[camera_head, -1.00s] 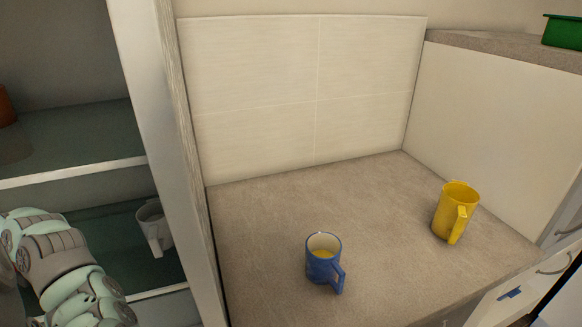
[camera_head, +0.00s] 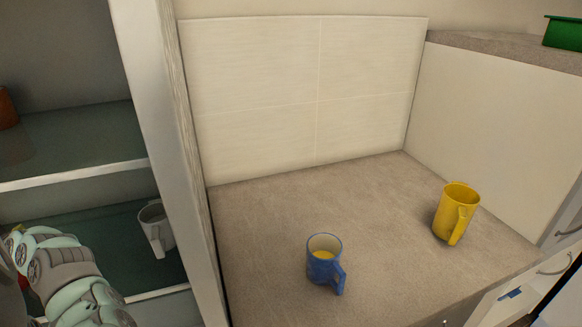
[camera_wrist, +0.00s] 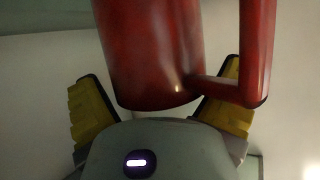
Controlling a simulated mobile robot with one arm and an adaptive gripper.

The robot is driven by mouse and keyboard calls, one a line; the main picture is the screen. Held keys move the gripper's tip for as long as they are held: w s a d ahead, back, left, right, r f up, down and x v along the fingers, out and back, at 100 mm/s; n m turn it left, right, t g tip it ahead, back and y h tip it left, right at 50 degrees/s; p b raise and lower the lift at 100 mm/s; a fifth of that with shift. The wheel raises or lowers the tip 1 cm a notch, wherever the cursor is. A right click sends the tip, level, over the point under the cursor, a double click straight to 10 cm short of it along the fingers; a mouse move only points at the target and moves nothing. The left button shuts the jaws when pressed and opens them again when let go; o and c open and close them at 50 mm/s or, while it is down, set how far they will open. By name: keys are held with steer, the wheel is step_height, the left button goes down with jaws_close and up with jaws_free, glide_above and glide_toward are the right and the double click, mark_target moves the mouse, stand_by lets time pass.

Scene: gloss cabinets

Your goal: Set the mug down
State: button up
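A red mug (camera_wrist: 150,50) fills the upper middle of the wrist view, with its handle on the right. My gripper (camera_wrist: 160,95) has its yellow-padded fingers on either side of the mug and looks shut on it; the contact itself is partly hidden. In the head view, my gripper is at the lower left, in front of the open shelves, mostly cut off or hidden. A small bit of red shows there at the left edge. Whether the mug touches a shelf cannot be told.
A grey mug (camera_head: 155,228) stands on the lower glass shelf (camera_head: 115,255), right of my arm, near a cabinet side wall (camera_head: 165,130). A blue mug (camera_head: 323,268) and a yellow mug (camera_head: 455,212) stand on the counter (camera_head: 300,200). A reddish-brown object (camera_head: 7,108) is on the upper shelf.

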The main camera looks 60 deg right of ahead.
steer(key=shift+r, duration=0.15)
steer(key=shift+s+d+r, duration=0.15)
steer(key=shift+s+d, duration=0.2)
steer(key=shift+s, duration=0.1)
steer(key=b+v, duration=0.2)
steer(key=v, duration=0.9)
